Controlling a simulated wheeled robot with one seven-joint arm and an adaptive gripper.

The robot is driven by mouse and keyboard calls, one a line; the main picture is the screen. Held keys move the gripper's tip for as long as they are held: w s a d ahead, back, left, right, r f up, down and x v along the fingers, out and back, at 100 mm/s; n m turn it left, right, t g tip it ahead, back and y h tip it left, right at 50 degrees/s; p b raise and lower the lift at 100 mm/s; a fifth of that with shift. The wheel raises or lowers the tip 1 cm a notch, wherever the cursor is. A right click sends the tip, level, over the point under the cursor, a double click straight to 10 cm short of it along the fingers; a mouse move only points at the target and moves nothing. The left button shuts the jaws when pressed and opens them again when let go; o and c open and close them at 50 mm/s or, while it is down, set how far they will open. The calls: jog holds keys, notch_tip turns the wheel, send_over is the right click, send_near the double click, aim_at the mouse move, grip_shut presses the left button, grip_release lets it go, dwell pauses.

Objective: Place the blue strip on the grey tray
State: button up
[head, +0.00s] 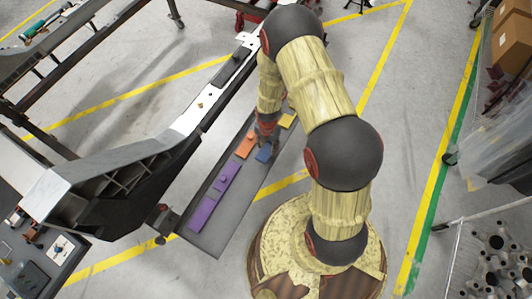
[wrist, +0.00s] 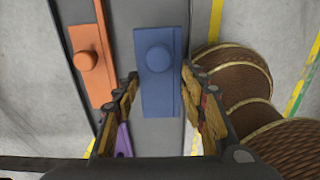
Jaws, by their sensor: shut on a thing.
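The blue strip (head: 264,155) is a flat rectangle with a round knob, and it shows at the centre of the wrist view (wrist: 158,98). My gripper (head: 265,137) has its two fingertips at the strip's long sides and is shut on it. In the wrist view my gripper (wrist: 159,82) has one finger on each side of the strip. The long grey tray (head: 227,238) lies beneath, and its surface shows left of the blue strip in the wrist view (wrist: 121,35). I cannot tell whether the strip touches the tray.
An orange strip (head: 245,145) lies just left of the blue one. Purple strips (head: 205,208) lie at the near end and a yellow strip (head: 287,121) at the far end. The black and white chassis beam (head: 186,120) runs along the left.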

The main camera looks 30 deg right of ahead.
aim_at(266, 150)
jog(key=shift+a+f, duration=0.25)
jog(key=shift+f, duration=0.05)
notch_tip(266, 150, down, 3)
jog(key=shift+a+f+b, duration=0.15)
jog(key=shift+f+b, duration=0.05)
jog(key=shift+b, duration=0.7)
jog(key=shift+r, duration=0.1)
jog(key=o, duration=0.9)
jog(key=shift+s, duration=0.1)
